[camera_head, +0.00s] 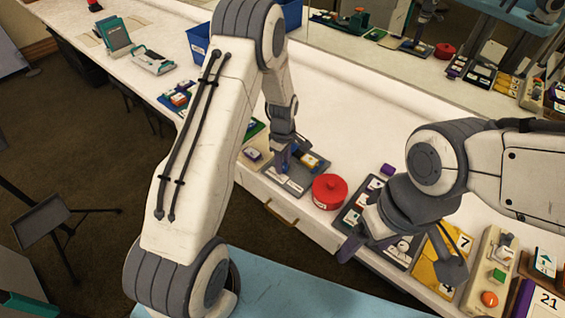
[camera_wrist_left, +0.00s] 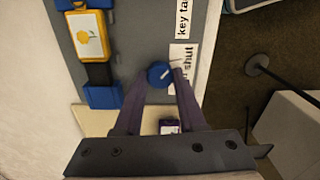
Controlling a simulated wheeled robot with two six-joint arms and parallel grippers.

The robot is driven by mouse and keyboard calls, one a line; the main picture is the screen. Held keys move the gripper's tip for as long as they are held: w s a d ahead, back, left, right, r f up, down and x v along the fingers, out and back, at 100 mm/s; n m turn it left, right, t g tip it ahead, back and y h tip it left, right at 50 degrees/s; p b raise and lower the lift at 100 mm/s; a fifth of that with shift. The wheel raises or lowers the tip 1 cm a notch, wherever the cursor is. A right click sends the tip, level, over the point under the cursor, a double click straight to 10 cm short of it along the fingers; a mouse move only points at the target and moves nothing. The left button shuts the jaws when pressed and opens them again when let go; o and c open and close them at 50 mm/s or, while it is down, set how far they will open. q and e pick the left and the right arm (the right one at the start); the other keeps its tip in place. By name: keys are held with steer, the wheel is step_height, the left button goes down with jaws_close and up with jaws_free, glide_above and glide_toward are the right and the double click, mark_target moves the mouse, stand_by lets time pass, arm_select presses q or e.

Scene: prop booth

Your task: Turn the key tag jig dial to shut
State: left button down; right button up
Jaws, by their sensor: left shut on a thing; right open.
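The key tag jig is a grey board (camera_head: 289,187) on the counter under my left gripper (camera_head: 290,165). In the left wrist view the board (camera_wrist_left: 126,40) carries a round blue dial (camera_wrist_left: 160,74) beside a white label reading "shut" (camera_wrist_left: 183,55). A second label above begins "key ta". My left gripper (camera_wrist_left: 159,80) has its fingers on both sides of the dial and is shut on it. A yellow tag (camera_wrist_left: 88,34) sits between blue blocks on the board. The dial's pointer is too small to read. My right gripper (camera_head: 403,258) is open and empty over the counter's front.
A red round tin (camera_head: 329,191) stands just right of the jig. Blue bins (camera_head: 198,40) stand behind. A mirror backs the counter.

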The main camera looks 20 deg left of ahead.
arm_select(q)
steer(key=shift+w, duration=0.1)
stand_by(0.3)
steer(key=c, duration=0.5)
jaws_free()
steer(key=shift+r, duration=0.1)
step_height(320, 180, up, 10)
steer(key=b, duration=0.1)
steer(key=shift+r, duration=0.15)
